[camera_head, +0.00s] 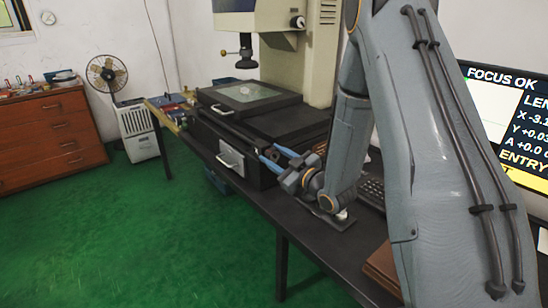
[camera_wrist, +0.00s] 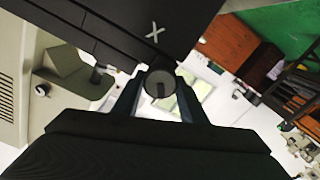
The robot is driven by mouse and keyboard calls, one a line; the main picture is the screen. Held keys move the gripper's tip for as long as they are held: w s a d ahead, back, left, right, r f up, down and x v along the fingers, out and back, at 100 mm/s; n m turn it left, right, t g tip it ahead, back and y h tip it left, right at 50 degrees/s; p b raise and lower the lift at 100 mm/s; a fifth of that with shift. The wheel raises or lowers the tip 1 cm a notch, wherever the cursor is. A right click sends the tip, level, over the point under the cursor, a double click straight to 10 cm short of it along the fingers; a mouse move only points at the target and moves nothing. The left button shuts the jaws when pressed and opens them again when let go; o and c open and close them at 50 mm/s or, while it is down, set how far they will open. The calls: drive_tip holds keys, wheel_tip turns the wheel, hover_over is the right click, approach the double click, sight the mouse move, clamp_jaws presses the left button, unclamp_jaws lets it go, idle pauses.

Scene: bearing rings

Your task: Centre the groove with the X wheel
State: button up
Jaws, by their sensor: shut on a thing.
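In the head view my gripper (camera_head: 268,158) reaches the front right side of the measuring stage (camera_head: 270,120); the wheel is hidden there. A small pale piece (camera_head: 245,91) lies on the glass plate (camera_head: 225,97) under the lens (camera_head: 246,62). Its groove is too small to make out.
A keyboard (camera_head: 372,192) lies on the dark bench (camera_head: 330,235) right of my gripper. A wooden drawer cabinet (camera_head: 50,140) and a fan (camera_head: 107,76) stand at the left. The green floor (camera_head: 150,230) is clear at the front left.

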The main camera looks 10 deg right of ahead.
idle(0.3)
drive_tip(key=o, duration=1.1)
drive_tip(key=shift+c, duration=0.2)
drive_tip(key=b+v, duration=0.1)
drive_tip(key=v, duration=0.7)
